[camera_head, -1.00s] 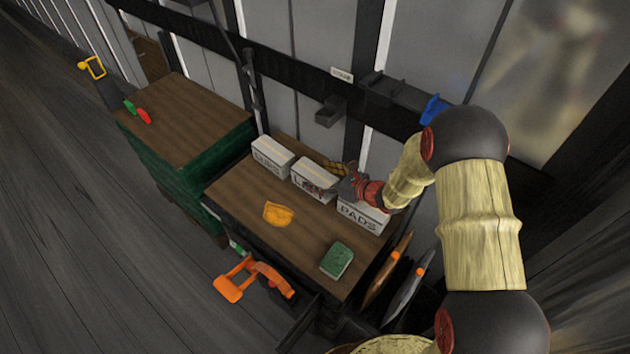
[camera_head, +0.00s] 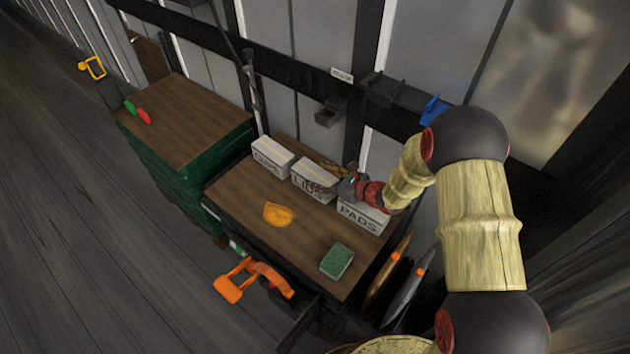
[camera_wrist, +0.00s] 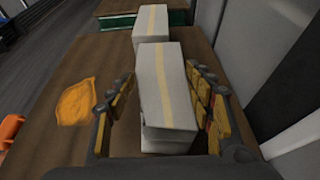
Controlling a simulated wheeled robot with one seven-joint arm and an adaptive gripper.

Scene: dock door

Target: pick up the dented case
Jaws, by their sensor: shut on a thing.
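The white case marked LIDS (camera_head: 318,173) is the middle one of three in a row on the brown tabletop (camera_head: 235,192). In the wrist view it is a pale case (camera_wrist: 168,90) with a tan strip along its top, and its near end looks stepped and pushed in, so it appears to be the dented one. My gripper (camera_head: 335,182) reaches it from the right. In the wrist view my gripper (camera_wrist: 160,75) has one finger on each side of the case and is shut on it. The case still appears to be at table level. The fingers hide part of its sides.
Another white case (camera_head: 271,156) stands beyond it, and the PADS case (camera_head: 362,216) stands under my wrist. A yellow cloth (camera_head: 278,214) and a green block (camera_head: 337,260) lie on the tabletop. An orange-handled tool (camera_head: 235,280) hangs at the table's front.

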